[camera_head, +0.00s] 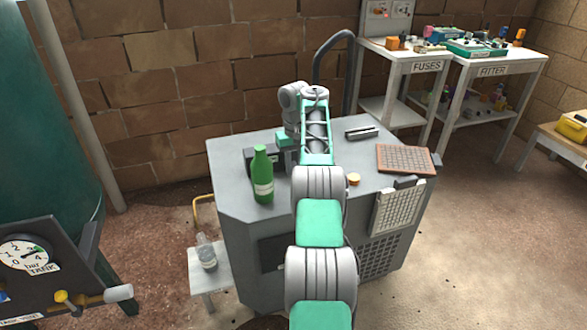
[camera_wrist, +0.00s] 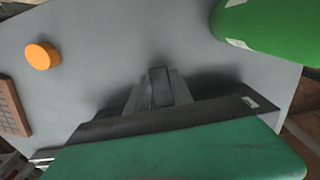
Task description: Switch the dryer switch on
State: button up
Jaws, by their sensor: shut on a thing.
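The grey cabinet (camera_head: 237,148) stands in the middle of the head view. I cannot tell for sure that it is the dryer, and I make out no switch that I can name. My gripper (camera_wrist: 159,74) points down at its grey top near the back left. In the wrist view its fingers are close together on a narrow dark grey piece (camera_wrist: 160,88), which I cannot identify. In the head view the fingertips are hidden behind the green bottle and my arm.
A green bottle (camera_head: 263,180) stands close to my gripper. An orange disc (camera_head: 353,180), a brown perforated plate (camera_head: 405,158) and a dark bar (camera_head: 362,132) lie on the cabinet's right half. Shelves marked FUSES (camera_head: 427,67) and FITTER (camera_head: 492,71) stand behind right.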

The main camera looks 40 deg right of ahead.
jog(key=shift+r+p, duration=1.65)
jog(key=shift+r, duration=0.55)
jog(key=o, duration=0.9)
jog(key=shift+f, duration=0.1)
notch_tip(320, 180, up, 4)
jog(key=p, duration=0.3)
